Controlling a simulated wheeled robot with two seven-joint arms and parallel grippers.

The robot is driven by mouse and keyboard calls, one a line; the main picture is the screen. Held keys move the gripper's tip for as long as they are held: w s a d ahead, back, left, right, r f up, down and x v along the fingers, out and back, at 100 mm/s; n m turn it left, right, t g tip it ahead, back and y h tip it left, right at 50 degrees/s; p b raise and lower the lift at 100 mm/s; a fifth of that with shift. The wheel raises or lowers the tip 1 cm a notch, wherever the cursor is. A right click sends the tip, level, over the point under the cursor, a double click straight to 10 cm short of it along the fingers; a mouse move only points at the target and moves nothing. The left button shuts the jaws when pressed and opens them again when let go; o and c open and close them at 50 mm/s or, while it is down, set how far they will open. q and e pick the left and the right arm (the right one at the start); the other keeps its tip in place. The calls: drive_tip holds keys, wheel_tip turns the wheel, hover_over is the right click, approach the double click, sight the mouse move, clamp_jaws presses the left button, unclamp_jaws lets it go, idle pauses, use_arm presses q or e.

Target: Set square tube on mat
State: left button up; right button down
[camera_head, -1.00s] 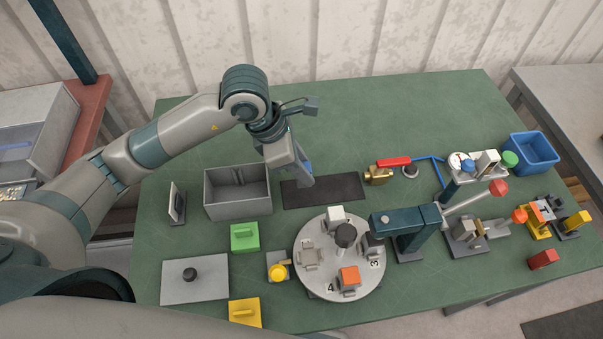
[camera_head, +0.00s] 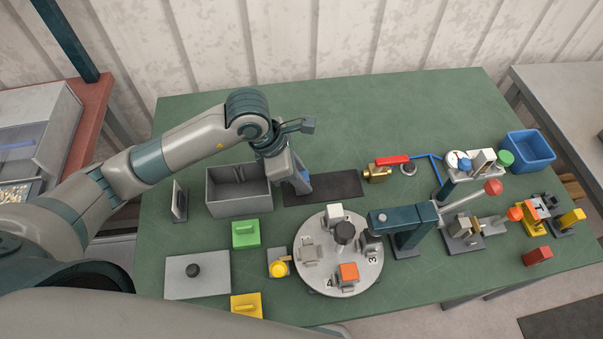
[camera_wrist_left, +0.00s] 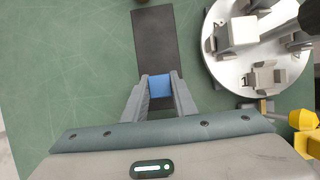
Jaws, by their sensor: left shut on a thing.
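My left gripper (camera_head: 301,186) is over the left end of the dark mat (camera_head: 338,186), pointing down. It is shut on a blue piece, the square tube (camera_wrist_left: 160,86), which shows between the two fingers in the left wrist view. In the head view the fingers hide most of the tube. The mat (camera_wrist_left: 154,42) runs away from the fingers in the wrist view, with the tube over its near end. I cannot tell whether the tube touches the mat. My right gripper is not in view.
A grey open bin (camera_head: 239,208) stands just left of the mat. A round turntable (camera_head: 325,270) with several fixtures is in front of it. A brass valve with a red handle (camera_head: 392,160) lies to the right. The green table (camera_head: 330,125) is clear behind the mat.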

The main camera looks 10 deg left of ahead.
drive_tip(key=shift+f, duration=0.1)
use_arm(q)
drive_tip(key=shift+f, duration=0.2)
drive_tip(key=o, duration=1.1)
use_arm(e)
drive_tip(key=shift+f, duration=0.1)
use_arm(q)
drive_tip(key=shift+r, duration=0.15)
drive_tip(key=shift+r, duration=0.1)
drive_tip(key=shift+a+r, duration=0.1)
drive_tip(key=shift+r, duration=0.05)
drive_tip(key=shift+b+v, duration=1.75)
drive_tip(key=shift+v, duration=4)
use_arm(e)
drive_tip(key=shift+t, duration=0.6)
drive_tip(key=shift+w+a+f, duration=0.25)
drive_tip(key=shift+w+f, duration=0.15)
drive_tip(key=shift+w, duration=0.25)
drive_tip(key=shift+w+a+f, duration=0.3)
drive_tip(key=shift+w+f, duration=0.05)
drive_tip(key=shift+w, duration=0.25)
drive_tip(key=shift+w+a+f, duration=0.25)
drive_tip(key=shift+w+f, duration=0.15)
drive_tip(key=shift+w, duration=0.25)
